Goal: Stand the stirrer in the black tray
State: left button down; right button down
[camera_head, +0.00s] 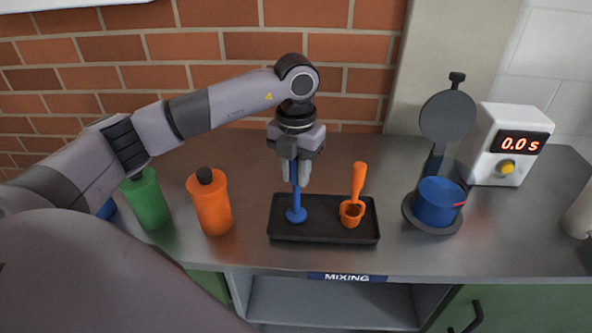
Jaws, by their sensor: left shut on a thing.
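A blue stirrer (296,205) with a round disc at its lower end is upright in the grip of my left gripper (298,180). The gripper points down and is shut on the top part of the stirrer's rod. The disc shows against the left part of the black tray (322,239); I cannot tell whether it touches the tray floor. An orange scoop (352,210) stands in the right part of the tray, its handle up. My right gripper is not in view.
An orange bottle (211,210) and a green bottle (147,205) stand left of the tray, near my left arm. At right are a blue pot (438,205) on a dark stand and a white timer (508,148) reading 0.0 s. The metal counter's front edge carries a MIXING label (346,277).

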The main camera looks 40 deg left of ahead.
pick_arm(q)
jog(key=shift+f, duration=0.3)
jog(key=c, duration=0.9)
grip_release()
jog(key=shift+r, duration=0.15)
notch_tip(320, 180, up, 11)
jog(key=shift+f, duration=0.1)
jog(key=shift+r, duration=0.6)
jog(key=shift+s, duration=0.1)
